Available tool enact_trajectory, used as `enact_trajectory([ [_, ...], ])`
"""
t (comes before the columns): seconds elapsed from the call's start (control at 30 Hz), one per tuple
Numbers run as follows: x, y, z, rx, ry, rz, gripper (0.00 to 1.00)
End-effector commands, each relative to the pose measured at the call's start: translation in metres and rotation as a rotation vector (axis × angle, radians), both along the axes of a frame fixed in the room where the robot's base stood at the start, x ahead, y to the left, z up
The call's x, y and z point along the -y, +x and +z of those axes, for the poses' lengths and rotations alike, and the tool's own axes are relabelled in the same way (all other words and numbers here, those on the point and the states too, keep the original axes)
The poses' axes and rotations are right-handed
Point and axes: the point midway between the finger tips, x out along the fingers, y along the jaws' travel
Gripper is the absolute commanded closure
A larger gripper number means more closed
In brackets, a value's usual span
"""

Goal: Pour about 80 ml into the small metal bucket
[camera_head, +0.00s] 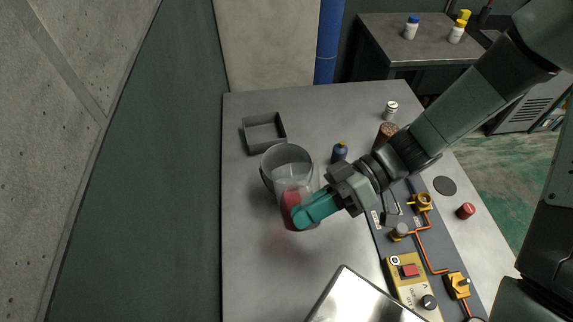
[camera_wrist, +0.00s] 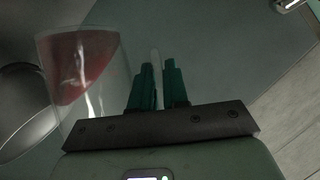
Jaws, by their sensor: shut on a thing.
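My gripper (camera_head: 312,208) is shut on a clear jug with red liquid (camera_head: 290,205), and holds it above the table. In the wrist view, the teal fingers (camera_wrist: 160,88) close on a thin clear part, which looks like the jug's handle. There the jug (camera_wrist: 98,100) is at the left, with its red liquid slanted across it. The small metal bucket (camera_head: 284,155) stands on the table just behind the jug, its front partly covered by it. The bucket (camera_wrist: 18,100) shows at the wrist view's left edge. No falling stream is visible.
A grey open tray (camera_head: 249,136) sits behind the bucket. A blue bottle (camera_head: 340,152) and a brown cylinder (camera_head: 386,133) stand to the right. A panel with orange piping (camera_head: 425,240) and a shiny metal box (camera_head: 362,298) are in front. The table's left side is clear.

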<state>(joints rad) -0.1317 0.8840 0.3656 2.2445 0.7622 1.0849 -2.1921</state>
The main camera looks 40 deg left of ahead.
Motion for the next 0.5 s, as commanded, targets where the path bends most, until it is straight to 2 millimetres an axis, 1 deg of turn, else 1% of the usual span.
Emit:
enact_trajectory([
  [0.1, -0.005, 0.003, 0.010, -0.044, -0.054, 0.004, 1.00],
  [0.2, -0.007, 0.005, 0.015, -0.076, -0.093, 0.003, 1.00],
  [0.5, -0.011, 0.009, 0.026, -0.135, -0.163, 0.004, 1.00],
])
